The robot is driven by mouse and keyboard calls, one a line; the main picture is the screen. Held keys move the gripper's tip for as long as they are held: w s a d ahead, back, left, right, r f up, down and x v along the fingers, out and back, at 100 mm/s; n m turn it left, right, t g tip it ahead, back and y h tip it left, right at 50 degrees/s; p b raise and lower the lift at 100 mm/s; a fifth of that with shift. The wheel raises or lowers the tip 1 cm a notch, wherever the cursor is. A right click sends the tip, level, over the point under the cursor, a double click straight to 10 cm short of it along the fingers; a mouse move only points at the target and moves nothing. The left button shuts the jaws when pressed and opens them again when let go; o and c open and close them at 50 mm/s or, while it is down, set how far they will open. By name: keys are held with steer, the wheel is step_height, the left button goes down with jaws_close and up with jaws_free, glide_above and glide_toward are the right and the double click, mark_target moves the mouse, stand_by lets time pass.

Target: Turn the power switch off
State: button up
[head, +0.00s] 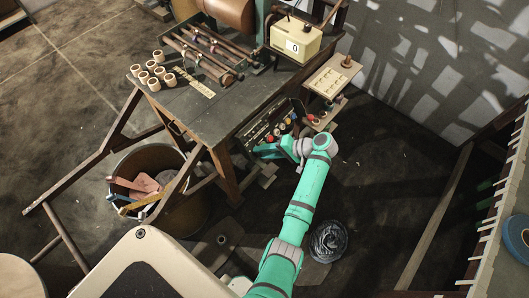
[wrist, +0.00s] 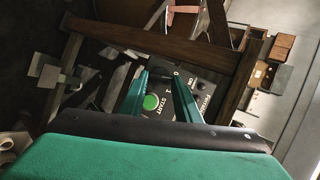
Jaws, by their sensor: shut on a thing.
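The control panel (head: 270,129) is on the front side of the workbench, below its top, with small coloured buttons and lamps. In the wrist view the panel (wrist: 213,84) shows a green START button (wrist: 151,102), a POWER label and 0 and 1 marks. My gripper (head: 262,151) is at the lower part of the panel in the head view. In the wrist view my gripper's (wrist: 163,70) fingers close together on a dark knob beside the 0 mark, which looks like the power switch. The fingers hide most of it, so its exact setting cannot be told.
A small shelf (head: 333,77) juts out right of the panel. A bin (head: 190,205) with scraps stands below left. Table legs flank the panel.

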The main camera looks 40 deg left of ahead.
steer(key=shift+s+r+n+t+h, duration=0.1)
steer(key=shift+n+t+h, duration=0.2)
steer(key=shift+n, duration=0.55)
steer(key=shift+r+n+t+h, duration=0.1)
steer(key=shift+n+h, duration=0.3)
steer(key=shift+n, duration=0.45)
steer(key=shift+a, duration=0.1)
steer(key=o, duration=1)
steer(key=shift+o, duration=0.2)
steer(key=shift+r, duration=0.1)
steer(key=v, duration=1)
steer(key=shift+d+r, duration=0.15)
steer(key=shift+d, duration=0.15)
